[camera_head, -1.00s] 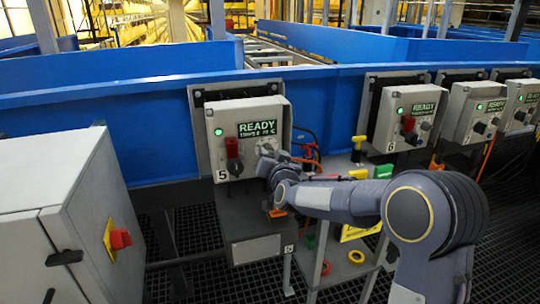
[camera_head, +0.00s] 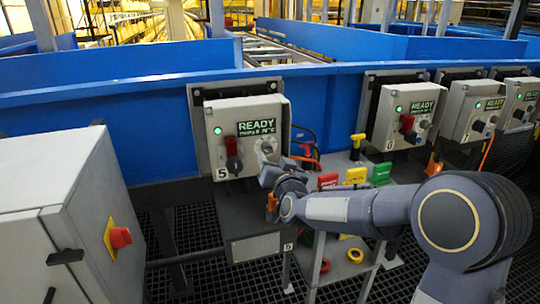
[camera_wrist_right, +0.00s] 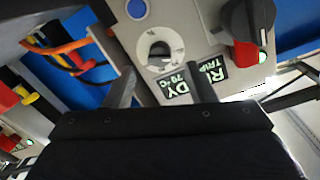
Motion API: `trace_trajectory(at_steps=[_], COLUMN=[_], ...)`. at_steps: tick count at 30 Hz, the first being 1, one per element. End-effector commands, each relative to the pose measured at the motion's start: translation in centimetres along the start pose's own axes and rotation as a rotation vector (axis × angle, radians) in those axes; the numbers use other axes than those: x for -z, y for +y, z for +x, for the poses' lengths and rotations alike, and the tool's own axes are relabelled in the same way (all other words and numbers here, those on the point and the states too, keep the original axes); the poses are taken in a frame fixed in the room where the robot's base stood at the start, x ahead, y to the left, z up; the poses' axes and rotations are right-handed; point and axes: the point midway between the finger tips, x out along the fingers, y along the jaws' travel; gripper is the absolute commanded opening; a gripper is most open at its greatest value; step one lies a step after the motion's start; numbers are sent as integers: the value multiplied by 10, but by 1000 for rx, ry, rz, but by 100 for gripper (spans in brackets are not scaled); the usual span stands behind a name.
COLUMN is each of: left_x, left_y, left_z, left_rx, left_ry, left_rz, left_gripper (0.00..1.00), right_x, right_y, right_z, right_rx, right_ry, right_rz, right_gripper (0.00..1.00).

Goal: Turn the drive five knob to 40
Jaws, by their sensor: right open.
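The drive five box (camera_head: 208,125) is a grey panel marked 5, with a green lamp, a READY display (camera_head: 256,128), and a red-and-black switch (camera_head: 234,158). Its small round dial knob (camera_head: 266,147) is at the panel's right side. The knob's exact setting is too small to read. My right gripper (camera_head: 270,182) is open, just below and in front of the knob, apart from it; its fingers (camera_wrist_right: 162,88) point toward the knob. My left gripper is not in view.
Orange and black cables (camera_head: 308,152) hang right of the box. Red, yellow and green tags (camera_head: 355,175) stand on a grey shelf. More drive boxes, including number 6 (camera_head: 385,115), stand to the right. A grey cabinet with a red switch (camera_head: 120,238) is at left.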

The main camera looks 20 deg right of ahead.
Motion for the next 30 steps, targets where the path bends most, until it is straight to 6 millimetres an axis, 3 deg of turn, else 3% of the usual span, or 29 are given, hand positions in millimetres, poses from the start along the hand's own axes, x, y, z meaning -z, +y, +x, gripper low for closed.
trace_trajectory(at_steps=[6,17,20,23,25,30], left_x=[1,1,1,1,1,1], left_y=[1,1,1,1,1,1], left_z=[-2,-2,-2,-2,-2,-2], left_rx=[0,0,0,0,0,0], left_ry=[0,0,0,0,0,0], left_rz=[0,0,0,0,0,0], left_gripper=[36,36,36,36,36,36], right_x=[0,0,2,4,2,-26], right_y=[-1,0,4,14,21,36], right_z=[-25,-28,-37,-64,-96,-199], right_rx=[1,1,3,13,25,47], right_ry=[-1,-3,-36,-134,-239,-537], right_rz=[1,1,11,33,50,66], right_gripper=[50,50,50,50,50,50])
